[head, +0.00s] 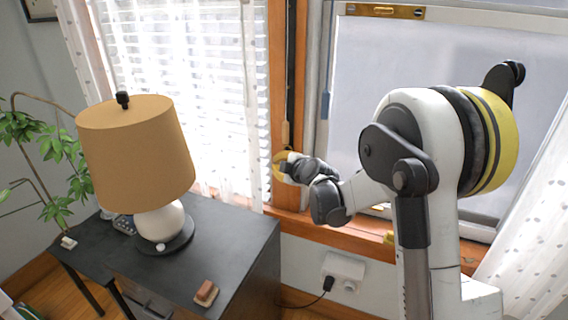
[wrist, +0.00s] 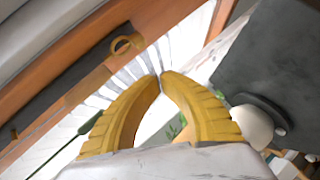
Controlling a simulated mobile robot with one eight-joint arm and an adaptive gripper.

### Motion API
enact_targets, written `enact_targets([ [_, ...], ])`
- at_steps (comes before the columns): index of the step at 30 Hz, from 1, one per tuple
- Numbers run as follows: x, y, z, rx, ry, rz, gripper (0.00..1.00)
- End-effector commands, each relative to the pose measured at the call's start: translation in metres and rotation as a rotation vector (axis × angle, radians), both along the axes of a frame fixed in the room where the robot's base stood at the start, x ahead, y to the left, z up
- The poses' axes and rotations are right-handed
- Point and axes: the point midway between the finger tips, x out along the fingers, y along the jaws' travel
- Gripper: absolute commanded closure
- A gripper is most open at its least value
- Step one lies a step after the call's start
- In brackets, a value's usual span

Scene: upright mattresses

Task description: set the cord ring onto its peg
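My gripper (wrist: 162,76) has two curved yellow fingers in the wrist view. Their tips meet or nearly meet, with nothing visible between them. A tan ring (wrist: 122,44), which looks like the cord ring, shows against the window frame above and left of the fingertips, apart from them in the picture. In the head view my gripper (head: 279,166) is small and yellow, in front of the window post, just below a tan cord pull (head: 285,133). The ring cannot be made out there. I cannot identify the peg in either view.
A lamp (head: 135,155) stands on the dark cabinet (head: 235,245) left of my arm; its white base (wrist: 252,126) shows in the wrist view. A small brown block (head: 206,293) lies near the cabinet's front edge. A sheer curtain (head: 235,90) hangs left of the post.

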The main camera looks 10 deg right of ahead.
Motion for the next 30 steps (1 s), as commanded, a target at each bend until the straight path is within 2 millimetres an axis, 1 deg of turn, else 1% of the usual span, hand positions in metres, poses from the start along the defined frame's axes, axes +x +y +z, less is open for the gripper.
enact_targets([
  [1,-0.014,-0.004,0.002,0.000,0.000,-0.002,1.00],
  [6,-0.054,-0.010,0.003,0.000,0.001,-0.002,1.00],
  [9,-0.072,-0.013,0.002,0.001,0.001,-0.002,1.00],
  [12,-0.085,-0.015,0.002,0.000,0.001,-0.002,1.00],
  [15,-0.094,-0.017,0.001,0.000,0.001,-0.002,1.00],
  [18,-0.098,-0.017,0.000,0.000,0.001,-0.002,1.00],
  [27,-0.098,-0.017,0.000,0.000,0.001,-0.001,1.00],
  [30,-0.103,-0.015,0.005,0.020,0.016,-0.007,1.00],
])
